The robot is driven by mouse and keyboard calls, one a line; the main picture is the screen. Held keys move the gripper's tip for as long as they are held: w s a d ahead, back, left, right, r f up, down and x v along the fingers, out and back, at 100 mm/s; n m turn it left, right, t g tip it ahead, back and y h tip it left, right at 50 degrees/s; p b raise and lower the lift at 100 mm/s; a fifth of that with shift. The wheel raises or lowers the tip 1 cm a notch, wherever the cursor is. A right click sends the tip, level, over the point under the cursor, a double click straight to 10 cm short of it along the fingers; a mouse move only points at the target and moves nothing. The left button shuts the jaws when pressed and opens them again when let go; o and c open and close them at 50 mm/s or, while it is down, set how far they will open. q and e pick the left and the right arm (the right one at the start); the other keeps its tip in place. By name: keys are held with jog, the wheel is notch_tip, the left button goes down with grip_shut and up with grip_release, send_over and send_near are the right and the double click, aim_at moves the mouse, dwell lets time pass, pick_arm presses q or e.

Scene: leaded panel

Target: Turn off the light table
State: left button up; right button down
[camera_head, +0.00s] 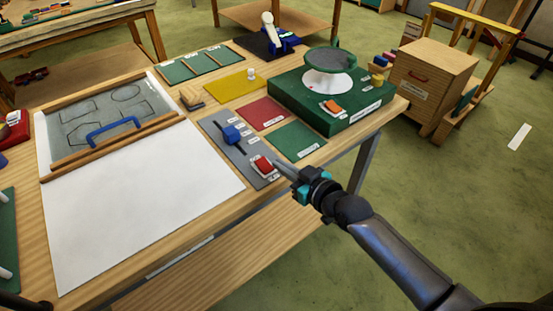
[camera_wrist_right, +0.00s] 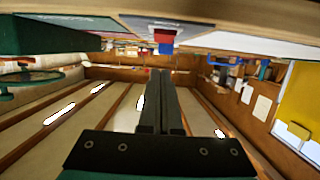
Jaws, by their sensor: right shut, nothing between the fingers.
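The light table's white panel (camera_head: 135,205) fills the left of the bench top and looks evenly bright; I cannot tell for sure whether it is lit. To its right is a grey control plate (camera_head: 238,155) with a blue slider knob (camera_head: 231,134) and a red rocker switch (camera_head: 262,166). My right gripper (camera_head: 279,167) is shut and empty, its tips close beside the red switch on its right; contact cannot be told. In the wrist view the shut fingers (camera_wrist_right: 160,80) point toward the red switch (camera_wrist_right: 163,37), with the blue knob (camera_wrist_right: 166,48) beyond it. My left gripper is not in view.
A green box (camera_head: 335,110) with a round turntable and an orange switch (camera_head: 332,107) stands behind my right gripper. Red (camera_head: 262,114) and green (camera_head: 298,141) mats lie near the control plate. A blue handle (camera_head: 113,131) sits on the pattern board. The bench's front edge is under my right wrist.

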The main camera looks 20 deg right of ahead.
jog(key=s+d, duration=0.2)
jog(key=s, duration=0.4)
jog(key=shift+s+d+r, duration=0.2)
jog(key=shift+s, duration=0.1)
jog(key=s+d+f+m+g+h+b, duration=0.15)
jog(key=s+f, duration=0.25)
jog(key=f, duration=0.6)
jog(key=s+d+f+g+h+b, duration=0.1)
jog(key=s+d+f+g, duration=0.15)
jog(key=f, duration=0.65)
jog(key=s+d+f+m+g+h+b, duration=0.15)
jog(key=s+f, duration=0.25)
jog(key=f, duration=0.6)
jog(key=s+a+f+g, duration=0.1)
jog(key=s+f+g, duration=0.1)
jog(key=s+f, duration=0.3)
jog(key=s+a+f+n+g+b, duration=0.1)
jog(key=s+f, duration=0.5)
jog(key=s, duration=0.6)
jog(key=s+a+f+g+h+b, duration=0.1)
jog(key=s+a+f+g, duration=0.2)
jog(key=s+f, duration=0.3)
jog(key=s+g, duration=0.1)
jog(key=s, duration=0.1)
jog(key=shift+s+a, duration=0.15)
jog(key=shift+s, duration=0.15)
jog(key=shift+w+n+g, duration=0.2)
jog(key=shift+n+g, duration=0.05)
jog(key=shift+n, duration=0.05)
